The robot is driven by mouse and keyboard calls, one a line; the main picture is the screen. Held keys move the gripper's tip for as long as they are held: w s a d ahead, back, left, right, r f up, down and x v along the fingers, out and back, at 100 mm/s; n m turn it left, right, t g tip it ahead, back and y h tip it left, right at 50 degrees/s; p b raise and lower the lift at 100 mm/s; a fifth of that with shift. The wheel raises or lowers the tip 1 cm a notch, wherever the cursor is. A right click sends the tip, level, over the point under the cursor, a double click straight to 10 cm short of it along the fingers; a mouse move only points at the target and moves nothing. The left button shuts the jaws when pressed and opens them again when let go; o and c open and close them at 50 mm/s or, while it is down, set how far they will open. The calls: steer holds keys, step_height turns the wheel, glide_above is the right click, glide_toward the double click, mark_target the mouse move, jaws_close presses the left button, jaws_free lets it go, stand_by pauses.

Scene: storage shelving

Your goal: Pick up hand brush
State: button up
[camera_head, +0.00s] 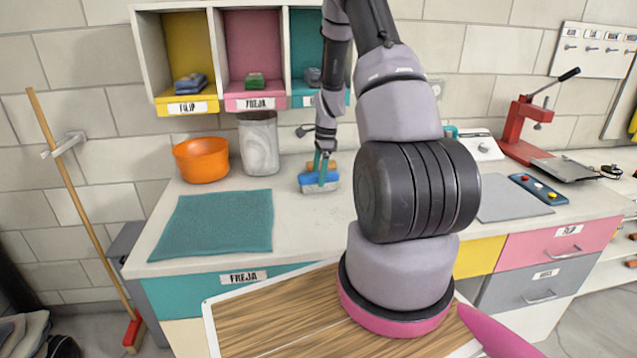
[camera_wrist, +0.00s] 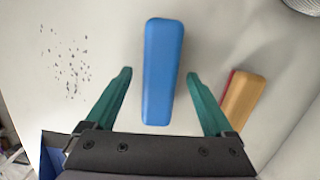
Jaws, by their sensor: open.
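A long blue block with rounded edges (camera_wrist: 163,90) lies on the white counter, lengthwise between my fingers in the wrist view. A tan block with a red edge (camera_wrist: 243,98) lies to its right. I see no bristles clearly, so I cannot tell for sure which one is the hand brush. My gripper (camera_wrist: 160,73) is open, with one teal finger on each side of the blue block and a gap on both sides. In the head view, my gripper (camera_head: 321,160) points down at the blue block (camera_head: 311,183), with the tan block (camera_head: 330,165) just behind.
Dark specks (camera_wrist: 70,65) are scattered left of the blue block. An orange bowl (camera_head: 202,160), a grey container (camera_head: 258,143) and a teal cloth (camera_head: 213,222) are to the left. A cubby shelf (camera_head: 215,50) hangs above.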

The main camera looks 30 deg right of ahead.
steer(key=shift+f, duration=0.3)
jaws_close()
steer(key=shift+r, duration=5.05)
